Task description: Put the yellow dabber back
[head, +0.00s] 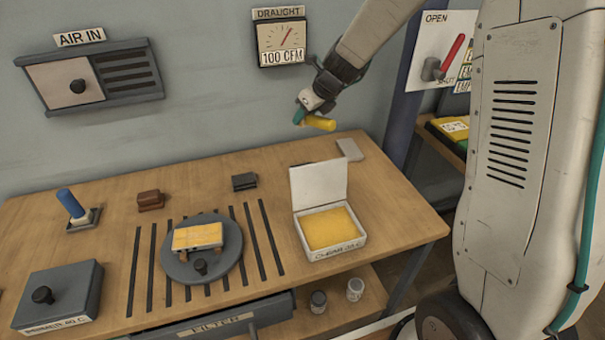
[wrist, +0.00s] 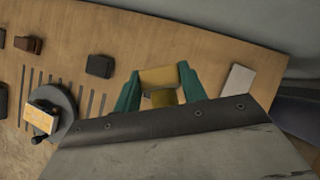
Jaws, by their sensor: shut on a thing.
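The yellow dabber (head: 318,123) is held in my gripper (head: 304,110), above the back of the bench near the wall. In the wrist view the dabber (wrist: 160,79) lies between the two green fingers of my gripper (wrist: 158,90), which are shut on it. A blue dabber (head: 71,203) stands on a dark square holder (head: 84,218) at the left of the bench. An open white box (head: 330,248) with a yellow pad inside and its lid up stands at the right of the bench. My gripper is above and apart from the bench.
A round grey turntable (head: 178,264) bears a yellow-topped block (head: 197,236). A brown block (head: 150,200), a dark block (head: 244,181) and a pale grey slab (head: 350,150) lie along the back. A dark primer box (head: 60,296) stands front left. The DRAUGHT gauge (head: 281,40) hangs behind my gripper.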

